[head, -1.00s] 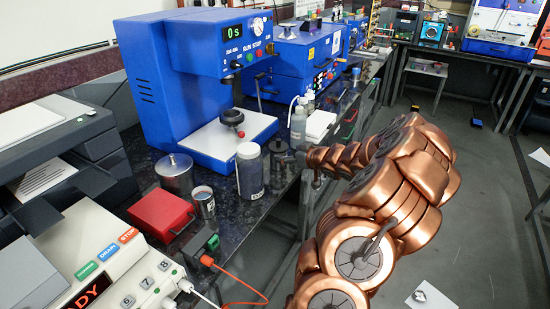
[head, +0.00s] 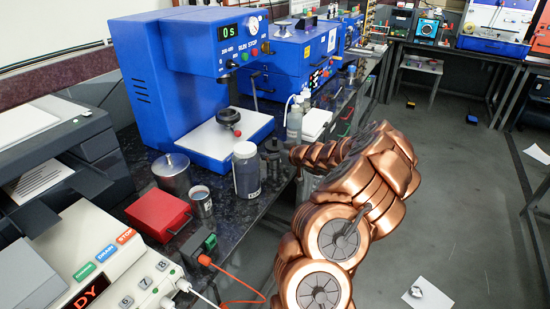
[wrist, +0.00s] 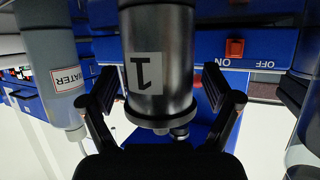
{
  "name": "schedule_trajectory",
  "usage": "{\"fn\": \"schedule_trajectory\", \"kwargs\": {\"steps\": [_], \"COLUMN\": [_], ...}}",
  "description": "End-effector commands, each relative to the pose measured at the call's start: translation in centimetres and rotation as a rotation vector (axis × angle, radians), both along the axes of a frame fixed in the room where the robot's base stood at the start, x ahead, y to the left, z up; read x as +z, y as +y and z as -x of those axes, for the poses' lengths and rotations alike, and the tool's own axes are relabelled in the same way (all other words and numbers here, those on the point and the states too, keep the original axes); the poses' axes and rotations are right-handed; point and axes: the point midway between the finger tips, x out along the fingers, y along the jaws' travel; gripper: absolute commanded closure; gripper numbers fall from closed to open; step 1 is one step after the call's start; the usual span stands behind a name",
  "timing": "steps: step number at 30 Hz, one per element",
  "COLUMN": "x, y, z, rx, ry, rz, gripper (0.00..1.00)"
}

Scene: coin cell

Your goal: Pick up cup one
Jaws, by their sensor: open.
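Cup one (wrist: 172,45) is a dark metal cylinder with a white label bearing a "1", which looks upside down in the wrist view. It stands close in front of my gripper (wrist: 161,88), between the two spread fingers. The fingers are open, and a grip on the cup is not visible. In the head view my gripper (head: 273,157) is over the bench edge, just right of a jar with a pale cap (head: 246,170). I cannot clearly make out cup one there; the gripper and jar crowd that spot.
A bottle labelled "WATER" (wrist: 57,60) is close at the left in the wrist view. A blue press (head: 170,75) stands behind. Open floor (head: 450,190) lies to the right.

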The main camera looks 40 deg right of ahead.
Motion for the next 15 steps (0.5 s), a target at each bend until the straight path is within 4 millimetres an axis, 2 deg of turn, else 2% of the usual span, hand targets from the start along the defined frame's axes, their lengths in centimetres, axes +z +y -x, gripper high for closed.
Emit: {"fn": "schedule_trajectory", "kwargs": {"steps": [8,15], "x": [-0.06,-0.06], "y": [-0.06,-0.07], "z": [-0.08,-0.07], "rx": [-0.001,-0.001], "ry": [0.000,0.001], "rz": [0.000,0.001], "gripper": [0.11,0.36]}}
